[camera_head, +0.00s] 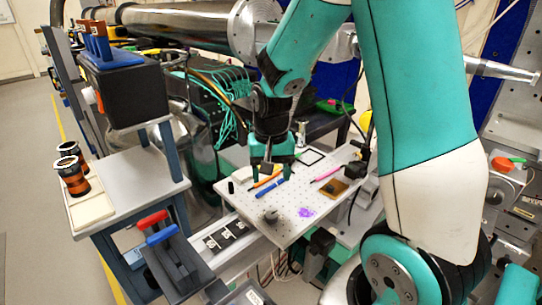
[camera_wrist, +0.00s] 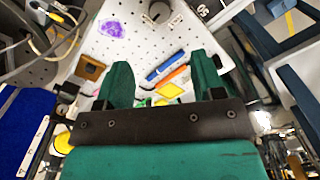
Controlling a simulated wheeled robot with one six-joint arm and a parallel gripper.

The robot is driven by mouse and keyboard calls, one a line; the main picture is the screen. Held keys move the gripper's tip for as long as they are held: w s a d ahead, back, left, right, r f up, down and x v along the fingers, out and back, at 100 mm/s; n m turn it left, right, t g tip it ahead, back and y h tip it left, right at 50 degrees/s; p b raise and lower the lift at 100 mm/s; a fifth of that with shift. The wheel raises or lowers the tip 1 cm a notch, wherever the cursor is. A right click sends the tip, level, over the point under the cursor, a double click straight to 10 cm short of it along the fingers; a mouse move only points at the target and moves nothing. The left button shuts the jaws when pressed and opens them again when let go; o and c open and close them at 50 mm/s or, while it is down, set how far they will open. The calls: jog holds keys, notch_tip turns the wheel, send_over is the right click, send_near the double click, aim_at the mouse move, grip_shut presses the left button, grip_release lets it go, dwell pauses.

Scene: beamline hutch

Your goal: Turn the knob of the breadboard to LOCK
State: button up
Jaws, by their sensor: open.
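The white perforated breadboard (camera_head: 292,200) fills the middle of the head view and also shows in the wrist view (camera_wrist: 150,48). A small grey knob (camera_head: 270,216) is near its front edge; in the wrist view the knob (camera_wrist: 158,12) is at the top, partly cut off by the frame. Its LOCK marking is too small to read. My gripper (camera_head: 272,174) is open, pointing down over the back left part of the breadboard, behind the knob and apart from it. In the wrist view its two green fingers (camera_wrist: 162,72) are spread with nothing held between them.
On the breadboard lie a blue marker (camera_head: 269,188), an orange pen (camera_head: 266,178), a pink pen (camera_head: 327,173), an amber square (camera_head: 332,187) and a purple patch (camera_head: 305,212). A side table (camera_head: 125,172) with spools stands left. Red and blue handles (camera_head: 155,227) rise at front left.

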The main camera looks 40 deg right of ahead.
jog(key=shift+r, duration=2.3)
jog(key=s+a+r+n+y, duration=0.2)
jog(key=s+a+r+n, duration=0.1)
jog(key=s+a+n, duration=0.4)
jog(key=s+a+r+n+y, duration=0.2)
jog(key=s+a+r+n, duration=0.2)
jog(key=a, duration=1)
jog(key=s+n, duration=0.3)
jog(key=s, duration=0.2)
jog(key=shift+s, duration=0.2)
jog(key=shift+r, duration=0.1)
